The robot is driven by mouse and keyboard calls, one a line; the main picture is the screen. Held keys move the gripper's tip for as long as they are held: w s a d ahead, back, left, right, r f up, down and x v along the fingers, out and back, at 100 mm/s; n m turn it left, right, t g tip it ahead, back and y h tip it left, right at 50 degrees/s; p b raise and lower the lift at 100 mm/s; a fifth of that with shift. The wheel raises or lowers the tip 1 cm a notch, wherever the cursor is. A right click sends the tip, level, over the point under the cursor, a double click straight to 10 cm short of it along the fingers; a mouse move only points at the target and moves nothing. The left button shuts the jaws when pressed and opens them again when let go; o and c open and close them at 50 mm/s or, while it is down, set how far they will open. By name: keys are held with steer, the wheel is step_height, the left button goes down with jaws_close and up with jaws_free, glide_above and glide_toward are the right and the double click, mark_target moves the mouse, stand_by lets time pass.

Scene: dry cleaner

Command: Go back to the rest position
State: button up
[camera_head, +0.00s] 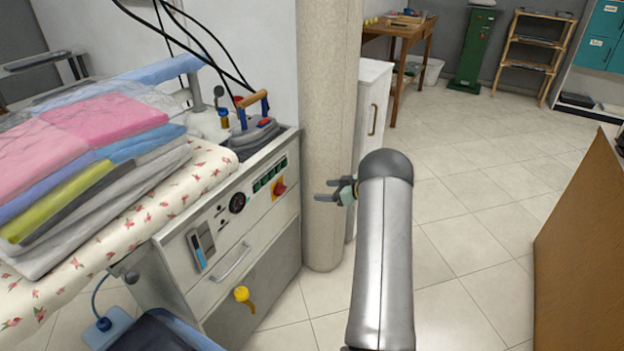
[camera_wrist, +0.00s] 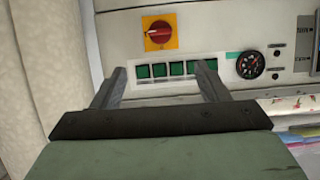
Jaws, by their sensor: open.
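My gripper (camera_head: 330,191) is at the middle of the head view, at the end of my grey arm, in front of the round beige column (camera_head: 330,110). Its two fingers point left and stand apart, with nothing between them. In the wrist view my gripper (camera_wrist: 161,84) is also open and empty. Beyond its fingers is the front panel of the ironing station (camera_wrist: 205,30), with a red knob (camera_wrist: 159,32) on a yellow plate, a row of green buttons (camera_wrist: 176,69) and a black gauge (camera_wrist: 250,65). The fingers appear apart from the panel.
Folded clothes (camera_head: 80,150) lie on the flowered ironing board (camera_head: 185,185) at left. An iron (camera_head: 255,132) stands on the station's top. A white cabinet (camera_head: 373,100) is behind the column. A brown panel (camera_head: 585,250) stands at right. The tiled floor (camera_head: 470,200) between is clear.

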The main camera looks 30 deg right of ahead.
steer(key=w+a+r+m+t+h+p, duration=0.1)
steer(key=w+a+r+h+p, duration=0.15)
steer(key=r, duration=0.45)
steer(key=w+a+r+m+t+h+p, duration=0.1)
steer(key=w+r+h, duration=0.15)
steer(key=r, duration=0.45)
steer(key=s+a+r+m+g+h+p, duration=0.3)
steer(key=s+a+r+m+h, duration=0.15)
steer(key=s+a+r, duration=0.45)
steer(key=s+a+g+y+p, duration=0.1)
steer(key=s+a+g, duration=0.2)
steer(key=s, duration=0.9)
steer(key=s+a+r+g+p, duration=0.1)
steer(key=s+a+g, duration=0.2)
steer(key=s+a, duration=0.7)
steer(key=s+a+g+y+p, duration=0.1)
steer(key=s+a+g, duration=0.3)
steer(key=s, duration=1)
steer(key=a+n+p, duration=0.1)
steer(key=a, duration=0.2)
steer(key=shift+a+r+y, duration=0.25)
steer(key=shift+r+y, duration=0.1)
